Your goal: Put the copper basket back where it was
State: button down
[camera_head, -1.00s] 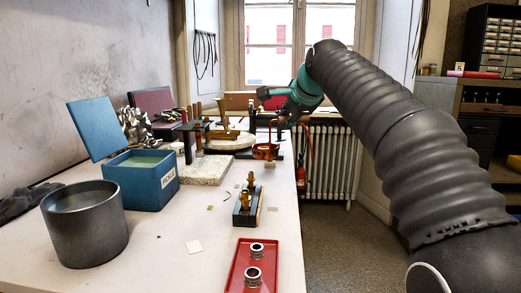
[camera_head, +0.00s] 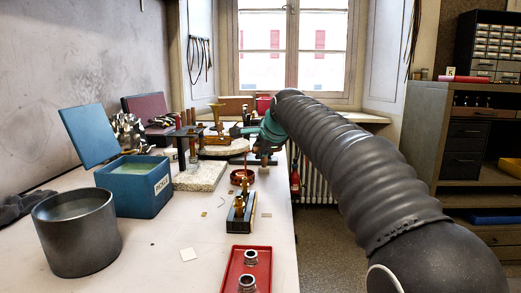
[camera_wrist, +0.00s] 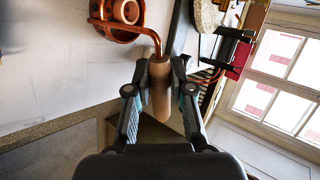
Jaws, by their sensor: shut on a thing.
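My gripper (camera_wrist: 160,72) is shut on the wooden handle of the copper basket, seen in the wrist view. A bent copper rod joins the handle to the basket (camera_wrist: 139,34), at the upper left of that view, over the white bench top. Rounded copper-coloured pieces show in the basket. In the head view the small copper basket (camera_head: 239,178) is near the bench's right edge, just behind a dark block with brass fittings (camera_head: 241,212). I cannot tell whether its underside touches the bench. My gripper is small and partly hidden there.
A blue open-lidded box (camera_head: 130,194), a grey metal pot (camera_head: 78,245) and a red tray with metal rings (camera_head: 262,271) stand on the bench (camera_head: 160,263). A stone slab (camera_head: 201,178) with a dark stand lies left of the basket. A radiator and floor lie beyond the right edge.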

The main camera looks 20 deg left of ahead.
jog(key=c, duration=1)
grip_release()
jog(key=shift+s, duration=0.1)
jog(key=v, duration=1.2)
